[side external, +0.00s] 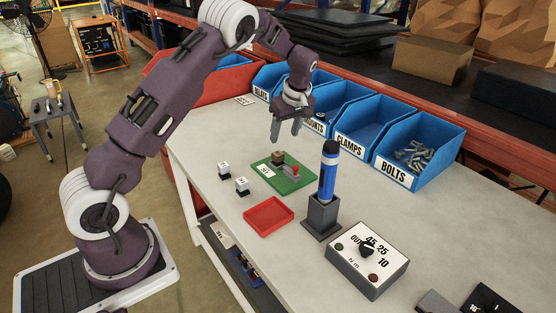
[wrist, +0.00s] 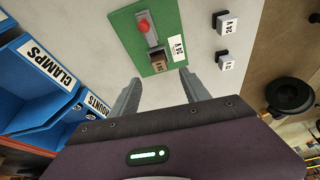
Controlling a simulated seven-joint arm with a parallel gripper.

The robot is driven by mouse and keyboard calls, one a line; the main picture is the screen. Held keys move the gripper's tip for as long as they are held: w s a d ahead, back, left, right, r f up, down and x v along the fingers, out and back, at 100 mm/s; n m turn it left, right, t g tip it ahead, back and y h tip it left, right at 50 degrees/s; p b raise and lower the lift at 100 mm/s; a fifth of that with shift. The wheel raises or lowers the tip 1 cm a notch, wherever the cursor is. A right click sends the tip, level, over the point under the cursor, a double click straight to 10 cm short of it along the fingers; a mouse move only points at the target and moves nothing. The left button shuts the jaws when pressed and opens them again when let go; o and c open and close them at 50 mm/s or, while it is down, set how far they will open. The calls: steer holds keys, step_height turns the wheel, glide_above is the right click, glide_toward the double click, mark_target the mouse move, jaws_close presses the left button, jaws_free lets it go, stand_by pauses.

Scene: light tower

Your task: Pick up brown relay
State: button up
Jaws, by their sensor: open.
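The brown relay (side external: 278,156) is a small block on the green board (side external: 296,184), beside a grey lever with a red knob (side external: 295,171). In the wrist view the brown relay (wrist: 158,62) sits near the board's edge closest to my gripper, with the lever (wrist: 148,33) beyond it. My gripper (side external: 287,137) is above the board and apart from the relay, fingers pointing down. In the wrist view my gripper's two fingers (wrist: 160,85) are spread, with only bare table and the board's edge showing between them.
Two small white-topped blocks, marked 24 V (wrist: 227,22) and 12 (wrist: 227,61), stand beside the board. A red tray (side external: 269,216), a blue cylinder in a dark stand (side external: 322,215) and a dial box (side external: 367,259) are nearer. Blue bins (side external: 420,150) line the back.

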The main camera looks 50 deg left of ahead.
mark_target(278, 153)
steer(key=shift+n+y, duration=0.3)
steer(key=shift+n, duration=0.2)
steer(key=x, duration=0.7)
steer(key=shift+w+a, duration=0.1)
steer(key=shift+w, duration=0.3)
steer(key=x, duration=0.4)
steer(key=shift+s+a+f, duration=0.15)
steer(key=shift+s+f, duration=0.05)
steer(key=shift+f, duration=0.2)
jaws_close()
